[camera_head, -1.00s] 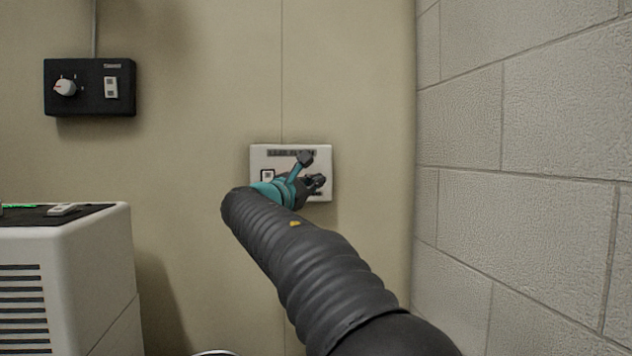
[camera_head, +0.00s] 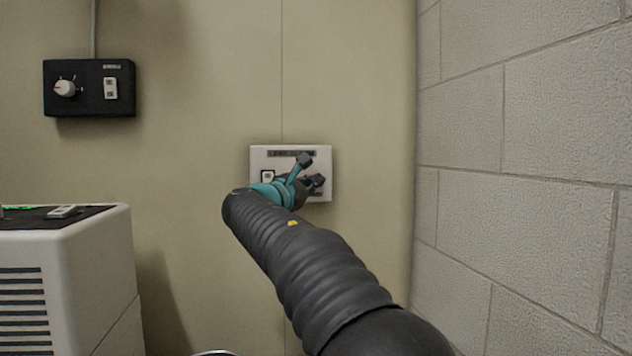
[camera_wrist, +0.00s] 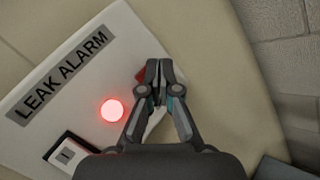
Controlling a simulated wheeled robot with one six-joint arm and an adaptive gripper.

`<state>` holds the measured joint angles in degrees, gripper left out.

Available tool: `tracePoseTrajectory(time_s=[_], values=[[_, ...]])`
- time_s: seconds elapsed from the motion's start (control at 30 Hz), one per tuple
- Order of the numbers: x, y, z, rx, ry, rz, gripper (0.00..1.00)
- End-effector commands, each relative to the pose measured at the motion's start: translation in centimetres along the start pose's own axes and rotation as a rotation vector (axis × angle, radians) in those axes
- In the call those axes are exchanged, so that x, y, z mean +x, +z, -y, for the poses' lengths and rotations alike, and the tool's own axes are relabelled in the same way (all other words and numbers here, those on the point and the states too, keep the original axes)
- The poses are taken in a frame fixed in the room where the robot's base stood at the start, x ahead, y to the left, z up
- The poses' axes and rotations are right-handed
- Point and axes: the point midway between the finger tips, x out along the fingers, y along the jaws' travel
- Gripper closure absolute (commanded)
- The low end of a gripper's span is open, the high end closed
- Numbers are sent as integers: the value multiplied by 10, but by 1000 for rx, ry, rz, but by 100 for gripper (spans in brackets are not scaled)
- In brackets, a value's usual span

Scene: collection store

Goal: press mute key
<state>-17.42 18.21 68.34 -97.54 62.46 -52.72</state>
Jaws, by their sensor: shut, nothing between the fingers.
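A white wall panel (camera_head: 258,161) is in the middle of the head view. In the wrist view the panel (camera_wrist: 70,77) fills the left side, tilted, with a "LEAK ALARM" label (camera_wrist: 60,77). A round red lamp (camera_wrist: 112,110) glows on it. A black-framed rocker switch (camera_wrist: 66,155) is at the lower left. My gripper (camera_wrist: 157,68) is shut and empty, its fingertips over the panel's right part. A small red part (camera_wrist: 140,76) peeks out beside the fingertips, mostly hidden. Whether it is the mute key, or touched, I cannot tell. My gripper (camera_head: 312,169) covers the panel's right side in the head view.
A black control box (camera_head: 90,98) with a knob and switch is on the wall at the left. A white vented cabinet (camera_head: 100,270) stands at the lower left. A block wall (camera_head: 530,130) runs close along the right.

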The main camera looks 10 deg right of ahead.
Motion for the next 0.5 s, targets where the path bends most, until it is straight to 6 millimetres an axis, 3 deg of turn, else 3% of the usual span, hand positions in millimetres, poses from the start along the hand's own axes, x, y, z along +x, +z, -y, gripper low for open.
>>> tracePoseTrajectory(time_s=[0.5], values=[[4, -2, -3, 0, 0, 0, 100]])
